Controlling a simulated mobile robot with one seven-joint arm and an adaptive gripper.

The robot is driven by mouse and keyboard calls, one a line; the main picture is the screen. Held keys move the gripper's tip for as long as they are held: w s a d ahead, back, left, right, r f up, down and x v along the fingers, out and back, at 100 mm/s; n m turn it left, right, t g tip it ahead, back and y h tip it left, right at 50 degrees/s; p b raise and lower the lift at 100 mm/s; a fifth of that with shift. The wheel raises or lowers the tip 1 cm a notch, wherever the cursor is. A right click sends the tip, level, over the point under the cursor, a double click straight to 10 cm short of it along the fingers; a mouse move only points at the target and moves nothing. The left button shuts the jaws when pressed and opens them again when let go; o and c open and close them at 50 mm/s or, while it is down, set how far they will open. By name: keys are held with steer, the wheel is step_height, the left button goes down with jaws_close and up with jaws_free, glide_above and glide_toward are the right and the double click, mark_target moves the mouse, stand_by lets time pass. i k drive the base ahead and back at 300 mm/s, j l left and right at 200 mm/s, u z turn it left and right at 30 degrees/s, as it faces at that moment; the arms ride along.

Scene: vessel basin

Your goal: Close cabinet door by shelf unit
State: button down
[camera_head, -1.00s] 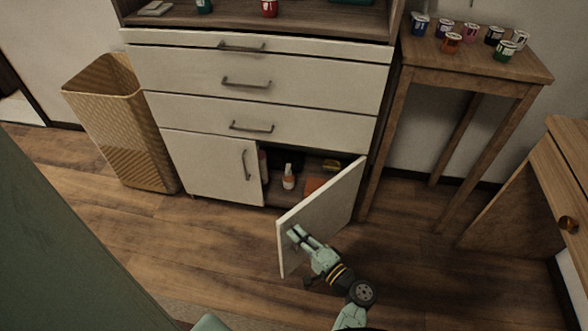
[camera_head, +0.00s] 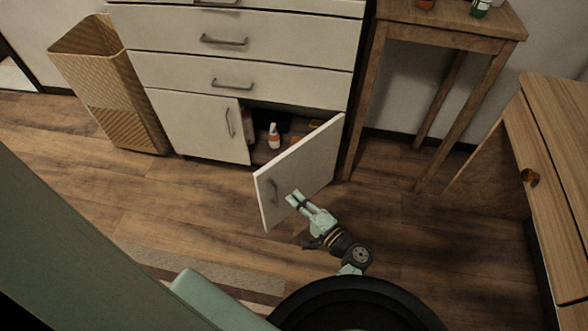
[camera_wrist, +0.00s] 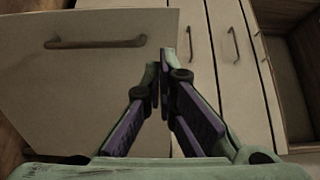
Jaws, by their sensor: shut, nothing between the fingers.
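The open cabinet door (camera_head: 308,172) is a white panel swung outward at the right of the lower cabinet. Its grey handle (camera_head: 272,191) is on the outer face near the free edge. In the wrist view the door (camera_wrist: 95,90) fills the left, with its handle (camera_wrist: 95,43) near the top. My gripper (camera_head: 293,198) is shut and empty, in front of the door's outer face near the handle. In the wrist view its fingertips (camera_wrist: 160,65) are by the door's edge. Whether they touch the door cannot be told.
The left cabinet door (camera_head: 198,125) is closed. Inside the open side stand a white bottle (camera_head: 274,136) and other items. A wicker basket (camera_head: 107,90) stands left, a wooden table (camera_head: 450,25) right, and a wooden cabinet (camera_head: 560,150) at far right. Floor before the door is clear.

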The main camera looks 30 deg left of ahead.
mark_target(307, 165)
steer(key=i+l+u, duration=0.1)
steer(key=l, duration=0.8)
steer(key=j+u, duration=0.3)
steer(key=k+j+u, duration=0.1)
steer(key=u, duration=0.25)
